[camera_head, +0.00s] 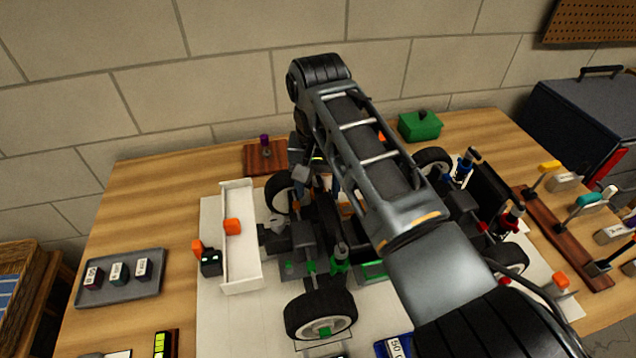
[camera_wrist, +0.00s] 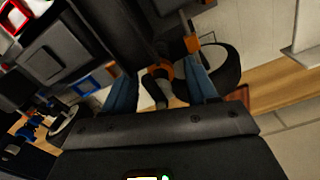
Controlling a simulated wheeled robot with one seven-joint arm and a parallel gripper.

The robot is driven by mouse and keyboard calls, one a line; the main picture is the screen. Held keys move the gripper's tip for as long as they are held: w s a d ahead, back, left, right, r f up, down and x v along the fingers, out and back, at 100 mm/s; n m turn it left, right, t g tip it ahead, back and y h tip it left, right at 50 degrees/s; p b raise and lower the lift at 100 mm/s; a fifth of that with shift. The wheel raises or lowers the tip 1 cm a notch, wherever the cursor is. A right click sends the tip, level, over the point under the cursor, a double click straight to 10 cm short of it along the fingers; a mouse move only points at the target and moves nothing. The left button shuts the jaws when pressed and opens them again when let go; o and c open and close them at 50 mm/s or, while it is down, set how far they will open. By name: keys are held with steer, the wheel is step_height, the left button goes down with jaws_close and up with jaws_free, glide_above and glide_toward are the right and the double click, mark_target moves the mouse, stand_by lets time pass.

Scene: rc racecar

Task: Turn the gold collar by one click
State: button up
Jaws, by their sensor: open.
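The racecar (camera_head: 320,310) stands on a pale mat, with its black wheels, white wing and dampers in view. My gripper (camera_head: 318,188) is low over the car's far side, partly hidden by my arm. In the wrist view, its two blue fingers (camera_wrist: 161,68) are apart. An orange ring (camera_wrist: 160,72) on a dark part lies between the fingertips, with dark space on either side. I cannot tell whether this ring is the gold collar, or whether a finger touches it. An orange block (camera_wrist: 192,44) is by the right fingertip. No other gold collar is clear.
A green box (camera_head: 420,126) and a wooden block with a purple-topped piece (camera_head: 264,150) stand behind the car. A grey tray (camera_head: 122,278) is at left. A tool rack (camera_head: 565,240) is at right. A wheel (camera_wrist: 224,70) is close beside the right finger.

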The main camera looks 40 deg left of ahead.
steer(key=shift+r, duration=3.9)
steer(key=shift+s, duration=0.1)
